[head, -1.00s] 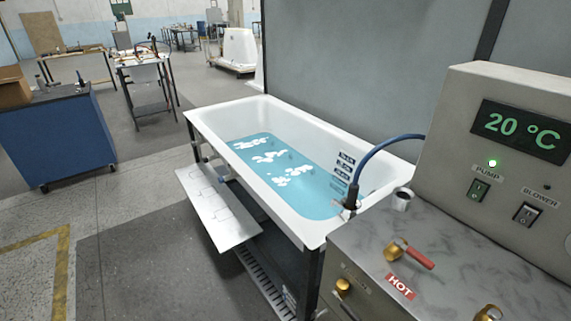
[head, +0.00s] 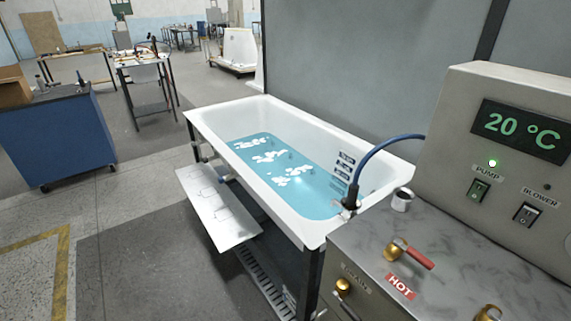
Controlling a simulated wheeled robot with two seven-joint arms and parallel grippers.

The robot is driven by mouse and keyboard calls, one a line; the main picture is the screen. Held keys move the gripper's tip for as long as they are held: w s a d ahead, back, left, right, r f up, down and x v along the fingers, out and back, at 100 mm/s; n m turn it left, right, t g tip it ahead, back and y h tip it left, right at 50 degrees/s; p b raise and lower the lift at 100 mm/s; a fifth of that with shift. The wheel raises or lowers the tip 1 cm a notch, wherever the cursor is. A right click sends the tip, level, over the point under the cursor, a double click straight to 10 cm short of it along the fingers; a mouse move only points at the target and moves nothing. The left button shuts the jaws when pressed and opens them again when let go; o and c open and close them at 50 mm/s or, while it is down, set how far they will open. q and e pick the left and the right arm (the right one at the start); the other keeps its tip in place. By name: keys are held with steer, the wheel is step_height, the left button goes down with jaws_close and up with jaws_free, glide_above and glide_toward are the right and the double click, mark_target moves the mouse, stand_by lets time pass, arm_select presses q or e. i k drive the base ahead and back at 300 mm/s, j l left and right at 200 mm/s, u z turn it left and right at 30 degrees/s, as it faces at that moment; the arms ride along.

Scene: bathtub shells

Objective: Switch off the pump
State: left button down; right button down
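The display (head: 518,130) reads 20 °C. Neither of my grippers is in view.
A white bathtub (head: 330,148) holds blue water with white foam patches. A blue hose (head: 385,146) arches over its near end. A red-handled hot valve (head: 408,252) and a metal cup (head: 402,199) stand on the grey counter (head: 365,237). Open floor lies to the left.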

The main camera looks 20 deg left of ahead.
mark_target(477, 190)
steer(key=z, duration=0.8)
steer(key=l, duration=0.1)
